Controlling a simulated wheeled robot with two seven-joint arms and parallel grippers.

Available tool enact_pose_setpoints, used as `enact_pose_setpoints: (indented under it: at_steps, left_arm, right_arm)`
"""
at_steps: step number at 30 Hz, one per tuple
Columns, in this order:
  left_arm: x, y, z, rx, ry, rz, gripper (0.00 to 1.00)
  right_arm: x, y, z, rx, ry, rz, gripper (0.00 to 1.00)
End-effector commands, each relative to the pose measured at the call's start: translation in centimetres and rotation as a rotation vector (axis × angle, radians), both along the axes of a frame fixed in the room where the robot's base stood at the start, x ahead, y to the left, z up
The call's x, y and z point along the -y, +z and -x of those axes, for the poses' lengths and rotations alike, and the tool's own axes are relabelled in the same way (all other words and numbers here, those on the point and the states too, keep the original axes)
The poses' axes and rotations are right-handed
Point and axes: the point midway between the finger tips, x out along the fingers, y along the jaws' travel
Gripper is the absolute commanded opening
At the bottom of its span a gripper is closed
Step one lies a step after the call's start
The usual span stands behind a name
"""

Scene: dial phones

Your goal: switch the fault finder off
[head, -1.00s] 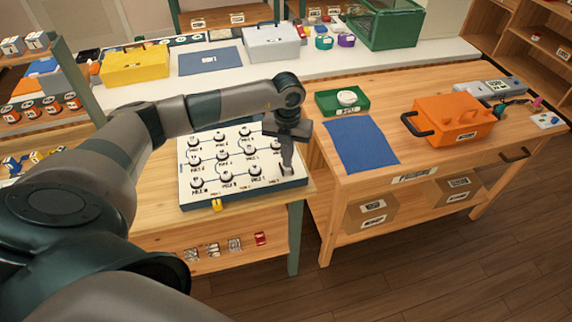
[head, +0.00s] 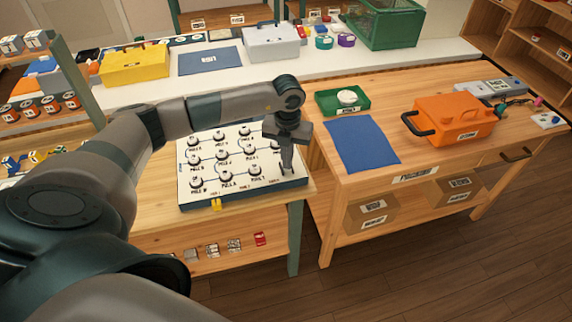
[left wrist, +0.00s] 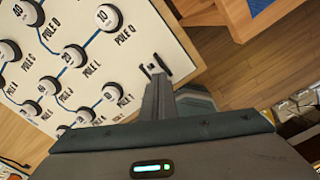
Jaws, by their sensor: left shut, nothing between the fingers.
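A white board with a dark base (head: 186,186) stands at the near edge of the left wooden table. It carries several round dials with "POLE" labels and blue lines between them. I take it for the fault finder, though I cannot read that name. My left gripper (head: 287,170) points down over the board's right front corner, shut and empty. In the left wrist view, the shut fingers (left wrist: 157,82) end beside a small dark switch (left wrist: 152,68) near the board's edge. I cannot tell whether they touch it or which way it is set. My right gripper is out of view.
A yellow tag (head: 216,204) sits at the board's front edge. To the right, another table holds a blue mat (head: 360,145), a green tray (head: 330,107) and an orange case (head: 450,120). A gap separates the two tables.

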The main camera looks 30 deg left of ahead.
Motion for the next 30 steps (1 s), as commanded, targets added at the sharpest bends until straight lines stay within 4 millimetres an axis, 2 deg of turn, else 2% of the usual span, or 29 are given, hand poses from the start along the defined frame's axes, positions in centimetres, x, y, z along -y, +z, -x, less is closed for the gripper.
enact_pose_setpoints:
  at_steps: [16,30]
  left_arm:
    - [0.0,-0.4,0.1,-0.002,0.0,0.0,0.0]
    - [0.0,2.6,0.0,-0.001,0.0,0.0,0.0]
  right_arm:
    - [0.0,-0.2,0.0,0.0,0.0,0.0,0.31]
    - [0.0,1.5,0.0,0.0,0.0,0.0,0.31]
